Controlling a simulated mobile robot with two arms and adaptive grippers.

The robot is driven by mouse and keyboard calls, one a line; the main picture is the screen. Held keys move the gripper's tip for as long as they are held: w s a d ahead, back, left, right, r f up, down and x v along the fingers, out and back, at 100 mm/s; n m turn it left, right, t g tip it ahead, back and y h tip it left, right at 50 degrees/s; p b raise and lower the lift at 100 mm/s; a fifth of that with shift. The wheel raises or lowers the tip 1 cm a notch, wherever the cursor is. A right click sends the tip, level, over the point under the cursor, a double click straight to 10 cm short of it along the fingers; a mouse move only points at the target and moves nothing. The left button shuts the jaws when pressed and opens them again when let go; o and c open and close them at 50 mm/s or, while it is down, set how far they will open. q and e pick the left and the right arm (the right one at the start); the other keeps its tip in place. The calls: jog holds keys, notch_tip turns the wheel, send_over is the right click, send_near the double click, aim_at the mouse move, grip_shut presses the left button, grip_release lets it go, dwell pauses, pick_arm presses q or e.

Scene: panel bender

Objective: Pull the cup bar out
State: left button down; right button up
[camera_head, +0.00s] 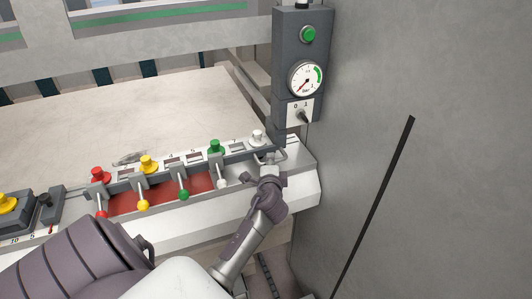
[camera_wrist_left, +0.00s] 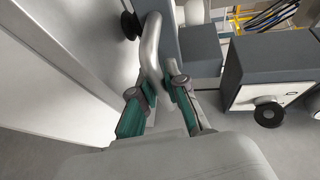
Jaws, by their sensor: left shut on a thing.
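The cup bar is a long grey bar (camera_head: 128,179) along the front of the machine table, with coloured knobs along it. A bent metal tube handle (camera_head: 284,154) is at its right end. My left gripper (camera_head: 268,172) is at this handle, and its fingers partly hide it in the head view. In the left wrist view the handle (camera_wrist_left: 151,48) runs down between the two teal-backed fingers of my left gripper (camera_wrist_left: 158,90), which are shut on it. My right gripper is not in view.
A grey control post with a gauge (camera_head: 306,78), green button and switch stands behind the handle. A large grey wall panel (camera_head: 450,150) fills the right. A yellow button box (camera_head: 12,208) is at the left.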

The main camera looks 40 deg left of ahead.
pick_arm(q)
jog(key=d, duration=0.1)
jog(key=s+d, duration=0.1)
jog(key=shift+d+r, duration=0.1)
jog(key=shift+d, duration=0.2)
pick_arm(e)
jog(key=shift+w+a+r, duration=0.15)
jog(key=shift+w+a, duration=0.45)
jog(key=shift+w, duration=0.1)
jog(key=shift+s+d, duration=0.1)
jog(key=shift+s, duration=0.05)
pick_arm(q)
jog(key=c, duration=1.3)
grip_release()
jog(key=shift+s+d, duration=0.1)
jog(key=shift+o, duration=0.6)
jog(key=shift+d, duration=0.15)
jog(key=v, duration=1.2)
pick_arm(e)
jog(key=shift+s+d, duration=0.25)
